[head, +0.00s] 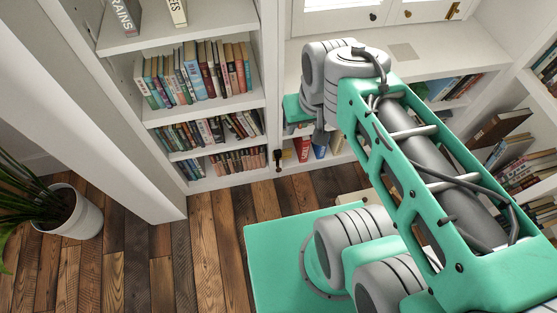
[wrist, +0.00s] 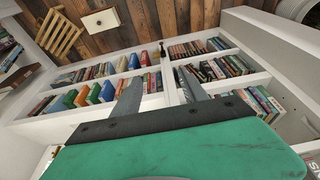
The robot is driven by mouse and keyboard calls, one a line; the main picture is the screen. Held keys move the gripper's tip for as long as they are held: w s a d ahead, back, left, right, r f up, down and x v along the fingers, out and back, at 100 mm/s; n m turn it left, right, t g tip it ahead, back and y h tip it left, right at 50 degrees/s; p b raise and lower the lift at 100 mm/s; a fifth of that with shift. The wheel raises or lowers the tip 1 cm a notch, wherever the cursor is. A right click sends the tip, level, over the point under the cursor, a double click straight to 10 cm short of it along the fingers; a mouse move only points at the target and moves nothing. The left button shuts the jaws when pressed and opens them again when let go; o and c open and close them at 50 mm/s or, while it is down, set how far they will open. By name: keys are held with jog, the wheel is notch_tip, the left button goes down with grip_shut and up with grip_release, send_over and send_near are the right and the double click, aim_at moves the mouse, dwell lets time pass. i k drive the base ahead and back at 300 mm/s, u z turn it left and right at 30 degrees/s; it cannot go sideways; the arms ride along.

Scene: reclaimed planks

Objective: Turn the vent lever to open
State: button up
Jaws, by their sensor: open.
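A small dark lever-like fitting (head: 277,158) is on the white upright between two bookcase bays in the head view; I take it to be the vent lever. In the wrist view a small dark fitting (wrist: 162,50) shows on the upright, beyond the fingertips and roughly between them. Its exact handle angle is too small to tell. My gripper (wrist: 160,80) is open and empty, its two grey fingers apart and pointing toward the upright. In the head view my gripper (head: 319,136) is partly hidden by my arm, to the right of the fitting and apart from it.
Bookshelves (head: 205,105) full of books flank the upright. White cabinet doors (head: 390,14) with knobs are at the top. A potted plant (head: 75,212) stands at left on the plank floor (head: 150,265). A wooden chair (wrist: 60,32) and a pale box (wrist: 101,20) show in the wrist view.

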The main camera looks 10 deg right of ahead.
aim_at(277, 153)
jog(key=u, duration=0.55)
jog(key=k, duration=1.25)
jog(key=u, duration=0.3)
jog(key=i, duration=0.85)
jog(key=u, duration=0.3)
